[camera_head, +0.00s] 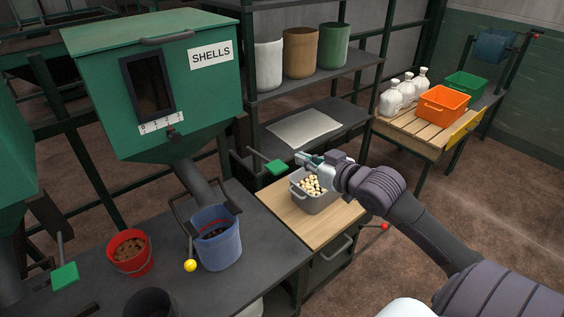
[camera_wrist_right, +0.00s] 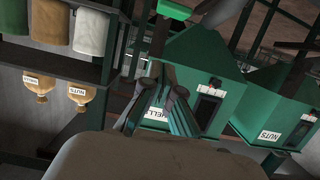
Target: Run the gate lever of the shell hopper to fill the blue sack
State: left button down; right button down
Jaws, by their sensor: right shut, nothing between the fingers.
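The green shell hopper (camera_head: 150,90) with its SHELLS label and dark window stands at the upper left of the head view. A sloping grey chute (camera_head: 193,183) runs down from it to the blue sack (camera_head: 217,248), which stands open on the dark bench with dark material visible inside. A lever with a green handle (camera_head: 275,167) sticks out to the right of the hopper; a green handle also shows at the top of the wrist view (camera_wrist_right: 173,9). My right gripper (camera_head: 303,158) is shut and empty, just right of that handle and apart from it. My left gripper is out of view.
A grey bin of pale pieces (camera_head: 315,190) sits on a wooden top below my right gripper. A yellow ball knob (camera_head: 190,265) stands by the sack, and a red bucket (camera_head: 130,252) left of it. Another green-handled lever (camera_head: 65,274) is at far left. Shelves stand behind.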

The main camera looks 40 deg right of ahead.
jog(key=p, duration=0.3)
send_over(282, 169)
jog(key=shift+w+d+f, duration=0.1)
jog(key=shift+w+f, duration=0.15)
jog(key=shift+f, duration=0.65)
notch_tip(282, 169, down, 3)
jog(key=shift+s, duration=0.15)
jog(key=shift+s+f, duration=0.15)
jog(key=shift+f, duration=0.55)
notch_tip(282, 169, down, 10)
jog(key=t+b, duration=0.7)
jog(key=b, duration=1.3)
jog(key=shift+w+f, duration=0.25)
jog(key=shift+w, duration=0.05)
